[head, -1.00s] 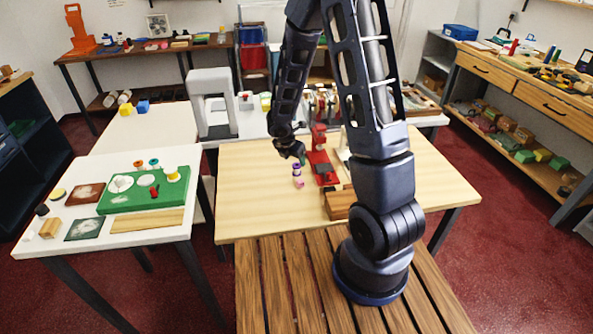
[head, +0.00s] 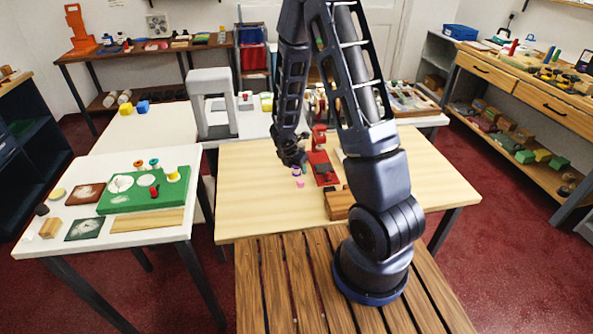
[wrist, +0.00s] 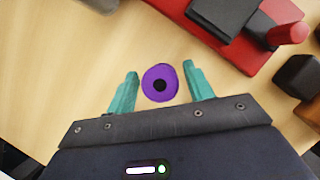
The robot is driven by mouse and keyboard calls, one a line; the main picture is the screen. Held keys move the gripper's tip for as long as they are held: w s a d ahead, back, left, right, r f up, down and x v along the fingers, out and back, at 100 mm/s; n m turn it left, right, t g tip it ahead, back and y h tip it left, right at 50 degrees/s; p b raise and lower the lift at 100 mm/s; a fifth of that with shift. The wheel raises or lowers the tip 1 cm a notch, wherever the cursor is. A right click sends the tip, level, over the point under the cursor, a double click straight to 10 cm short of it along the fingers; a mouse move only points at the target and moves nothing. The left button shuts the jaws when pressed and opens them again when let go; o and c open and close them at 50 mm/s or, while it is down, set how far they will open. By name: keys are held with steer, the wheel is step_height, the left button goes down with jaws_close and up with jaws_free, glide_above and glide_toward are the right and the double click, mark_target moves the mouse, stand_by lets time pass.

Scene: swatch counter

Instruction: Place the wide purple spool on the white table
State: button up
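The purple spool (head: 297,170) stands on the light wooden table (head: 245,200), left of a red tool. In the wrist view the spool (wrist: 160,83) is seen from above, a round purple top with a dark centre hole. My gripper (wrist: 160,80) is open, with a teal finger on each side of the spool and a gap on both sides. In the head view my gripper (head: 296,161) is low over the spool and partly covers it. The white table (head: 100,172) stands to the left, with a green board (head: 146,192) on it.
A small pink piece (head: 300,184) lies just in front of the spool. The red tool (head: 322,165) and a brown wooden block (head: 339,204) are to its right. The white table also holds dark cards, small spools and a wooden strip (head: 148,222).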

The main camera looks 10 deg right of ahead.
steer(key=c, duration=0.8)
steer(key=shift+c, duration=0.2)
steer(key=shift+r, duration=0.1)
